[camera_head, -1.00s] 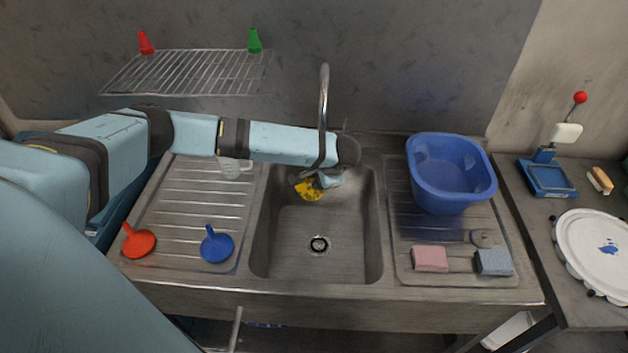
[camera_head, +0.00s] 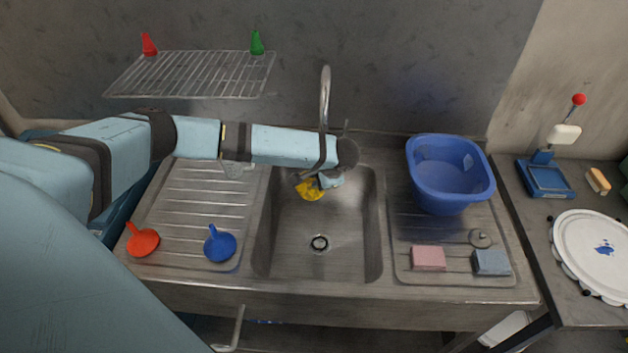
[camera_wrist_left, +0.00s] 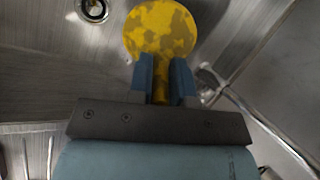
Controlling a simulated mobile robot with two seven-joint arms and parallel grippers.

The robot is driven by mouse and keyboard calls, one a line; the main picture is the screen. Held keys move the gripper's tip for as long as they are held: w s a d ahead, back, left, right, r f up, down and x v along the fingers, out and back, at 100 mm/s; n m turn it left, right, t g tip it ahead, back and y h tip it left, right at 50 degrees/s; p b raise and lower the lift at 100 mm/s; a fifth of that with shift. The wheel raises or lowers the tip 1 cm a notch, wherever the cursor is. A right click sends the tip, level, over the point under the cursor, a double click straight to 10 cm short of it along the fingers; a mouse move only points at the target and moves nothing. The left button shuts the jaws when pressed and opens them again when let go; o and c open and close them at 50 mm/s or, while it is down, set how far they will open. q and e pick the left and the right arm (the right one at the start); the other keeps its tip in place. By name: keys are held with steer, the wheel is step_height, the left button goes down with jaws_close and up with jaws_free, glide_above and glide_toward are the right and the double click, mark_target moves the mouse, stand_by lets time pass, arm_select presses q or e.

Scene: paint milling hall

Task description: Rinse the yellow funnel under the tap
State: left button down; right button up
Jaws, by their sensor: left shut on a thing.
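The yellow funnel (camera_head: 309,190) is in the sink basin's upper part, below the tap (camera_head: 325,100). In the left wrist view the funnel (camera_wrist_left: 160,30) shows its round wide end with darker brownish patches. My left gripper (camera_wrist_left: 162,78) is shut on the funnel's narrow stem. In the head view my left gripper (camera_head: 322,182) is partly hidden by my own arm, which crosses in front of the tap's lower part. I cannot tell whether water runs. My right gripper is not in view.
The sink basin (camera_head: 345,235) has a drain (camera_head: 320,243) at its bottom. A red funnel (camera_head: 143,241) and a blue funnel (camera_head: 219,245) lie on the left drainboard. A blue tub (camera_head: 450,180), a pink sponge (camera_head: 429,258) and a blue sponge (camera_head: 491,262) are on the right. A wire rack (camera_head: 190,75) hangs behind.

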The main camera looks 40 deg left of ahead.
arm_select(q)
steer(key=shift+d, duration=0.15)
steer(key=shift+w+d+p, duration=0.2)
steer(key=shift+d+p, duration=0.2)
steer(key=shift+d, duration=0.05)
steer(key=shift+s+d+p, duration=0.25)
steer(key=shift+s+p, duration=0.05)
steer(key=shift+s, duration=0.25)
steer(key=shift+s+d+p, duration=0.2)
steer(key=shift+s+p, duration=0.05)
steer(key=shift+s, duration=0.25)
steer(key=shift+s+d, duration=0.35)
steer(key=shift+s, duration=0.55)
steer(key=shift+s+d, duration=0.35)
steer(key=shift+s, duration=0.5)
steer(key=shift+s+d, duration=0.35)
steer(key=shift+s, duration=0.55)
steer(key=s+d+r, duration=0.1)
steer(key=s+r, duration=0.3)
steer(key=shift+s+d, duration=0.35)
steer(key=shift+d, duration=0.05)
